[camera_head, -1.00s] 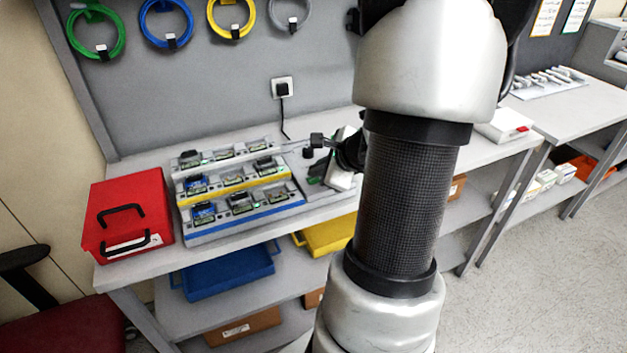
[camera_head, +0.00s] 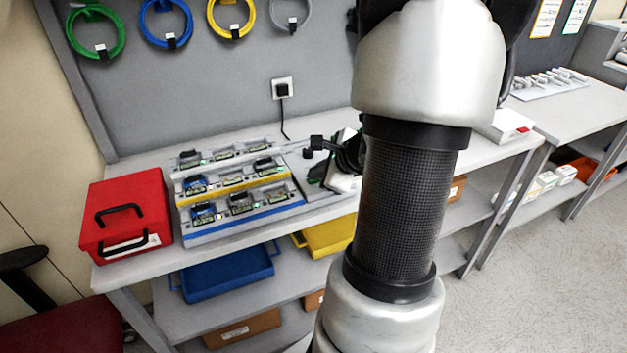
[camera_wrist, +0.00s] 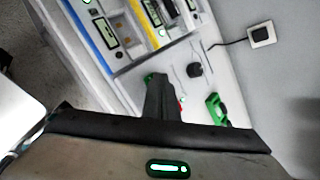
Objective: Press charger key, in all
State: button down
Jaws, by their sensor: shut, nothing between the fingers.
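A stepped grey charger rack (camera_head: 240,229) stands on the bench in the head view, with yellow and blue stripes. Several small devices sit in its rows, some blue, some dark, with small green lights. Part of the rack (camera_wrist: 108,66) shows at the upper left of the wrist view. My gripper (camera_wrist: 160,80) is shut and empty, over the grey board right of the rack. In the head view my gripper (camera_head: 317,142) is small and dark, partly hidden by my arm. No contact with the rack shows. I cannot make out the individual charger keys.
A black knob (camera_wrist: 194,70) and a green part (camera_wrist: 215,108) are on the board close to my fingers. A wall socket (camera_wrist: 262,34) with a plugged cable is behind. A red box (camera_head: 126,212) stands left of the rack. Blue (camera_head: 228,274) and yellow (camera_head: 328,236) trays lie below.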

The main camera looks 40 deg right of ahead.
dwell(0.4)
jog(key=shift+r+p, duration=0.55)
jog(key=shift+r, duration=0.2)
jog(key=shift+r, duration=0.1)
notch_tip(320, 180, up, 5)
jog(key=p, duration=0.4)
dwell(0.5)
